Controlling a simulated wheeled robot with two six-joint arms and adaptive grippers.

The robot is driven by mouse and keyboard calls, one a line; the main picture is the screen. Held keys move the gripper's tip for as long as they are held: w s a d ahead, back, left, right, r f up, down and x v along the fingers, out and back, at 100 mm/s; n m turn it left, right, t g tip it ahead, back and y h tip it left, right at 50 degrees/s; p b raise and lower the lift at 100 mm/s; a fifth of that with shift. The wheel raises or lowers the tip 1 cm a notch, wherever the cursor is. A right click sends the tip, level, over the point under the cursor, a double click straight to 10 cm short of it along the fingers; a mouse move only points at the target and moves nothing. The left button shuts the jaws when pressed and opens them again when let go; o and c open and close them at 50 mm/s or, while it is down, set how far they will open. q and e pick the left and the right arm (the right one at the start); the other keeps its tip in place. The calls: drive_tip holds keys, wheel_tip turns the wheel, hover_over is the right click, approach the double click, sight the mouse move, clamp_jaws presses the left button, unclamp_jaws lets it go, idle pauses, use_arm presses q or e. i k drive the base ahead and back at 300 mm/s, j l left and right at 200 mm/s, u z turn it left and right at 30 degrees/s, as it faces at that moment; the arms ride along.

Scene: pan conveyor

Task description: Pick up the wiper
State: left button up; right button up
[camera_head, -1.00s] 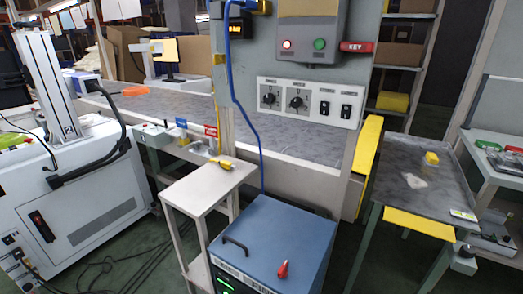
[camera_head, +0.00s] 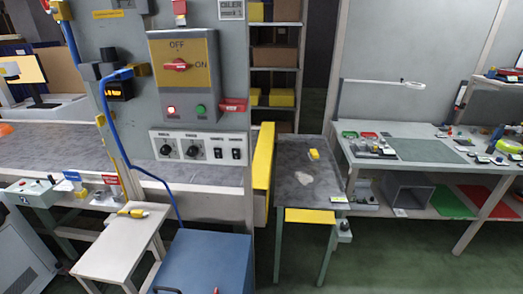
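A small pale, flat, crumpled piece that looks like a cloth wiper (camera_head: 304,178) lies on the dark top of a narrow side table (camera_head: 290,202). It is too small to be sure of its material. A small yellow object (camera_head: 313,154) lies behind it on the same table, apart from it. Neither of my grippers is in the head view.
A control panel with a red switch (camera_head: 177,66) stands in front of the conveyor (camera_head: 60,145). A yellow guard (camera_head: 263,160) borders the side table's left. A blue cabinet (camera_head: 205,262) and white stand (camera_head: 115,240) are nearer. Green floor (camera_head: 385,255) is open at right.

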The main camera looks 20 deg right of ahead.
sight(314, 155)
drive_tip(key=z, duration=1.25)
